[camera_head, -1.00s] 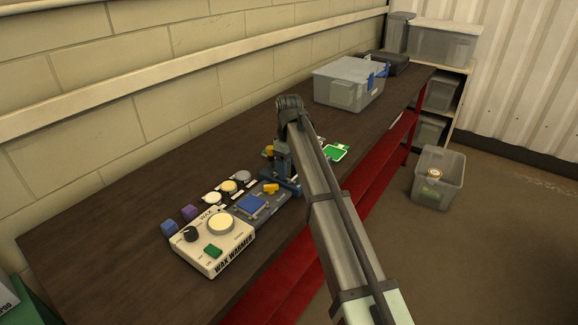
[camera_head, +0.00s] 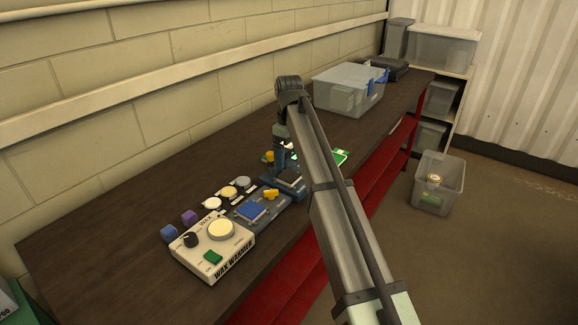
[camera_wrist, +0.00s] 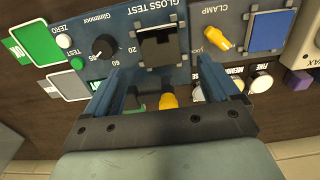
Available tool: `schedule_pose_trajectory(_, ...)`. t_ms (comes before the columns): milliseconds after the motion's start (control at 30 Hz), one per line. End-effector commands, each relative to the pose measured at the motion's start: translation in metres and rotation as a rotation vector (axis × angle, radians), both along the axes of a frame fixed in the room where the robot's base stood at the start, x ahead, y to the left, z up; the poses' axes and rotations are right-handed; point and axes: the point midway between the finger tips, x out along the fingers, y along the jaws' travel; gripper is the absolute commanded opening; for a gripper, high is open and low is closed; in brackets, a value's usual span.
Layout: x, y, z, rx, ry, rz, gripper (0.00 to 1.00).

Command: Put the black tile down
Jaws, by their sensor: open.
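A black square piece (camera_wrist: 160,45), which looks like the black tile, lies at the panel marked GLOSS TEST (camera_wrist: 128,22) in the wrist view. Part of its near side is notched or shadowed, so I cannot tell how it is seated. My gripper (camera_wrist: 163,75) is open. Its two blue fingers stand apart just on the near side of the black piece, with nothing gripped between them. In the head view my gripper (camera_head: 287,176) is low over the bench beside the clamp panel (camera_head: 252,210), and my arm hides part of this area.
A yellow lever (camera_wrist: 218,40) and blue pad (camera_wrist: 268,30) are on the clamp panel. A green pad (camera_wrist: 38,44) and grey pad (camera_wrist: 68,83) lie left. The wax warmer (camera_head: 212,247) and a clear bin (camera_head: 349,93) stand on the bench (camera_head: 110,235). The bench's left part is clear.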

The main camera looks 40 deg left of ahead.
Motion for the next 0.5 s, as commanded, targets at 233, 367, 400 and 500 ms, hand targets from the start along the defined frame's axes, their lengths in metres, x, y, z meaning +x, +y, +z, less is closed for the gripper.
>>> schedule_pose_trajectory(233, 0.001, 0.001, 0.039, 0.001, -0.001, 0.000, 0.89)
schedule_pose_trajectory(367, 0.000, 0.000, 0.048, 0.000, 0.000, 0.000, 0.89)
schedule_pose_trajectory(400, 0.000, 0.000, 0.050, 0.000, 0.000, 0.000, 0.89)
schedule_pose_trajectory(500, 0.000, 0.000, 0.052, 0.000, 0.000, 0.000, 0.89)
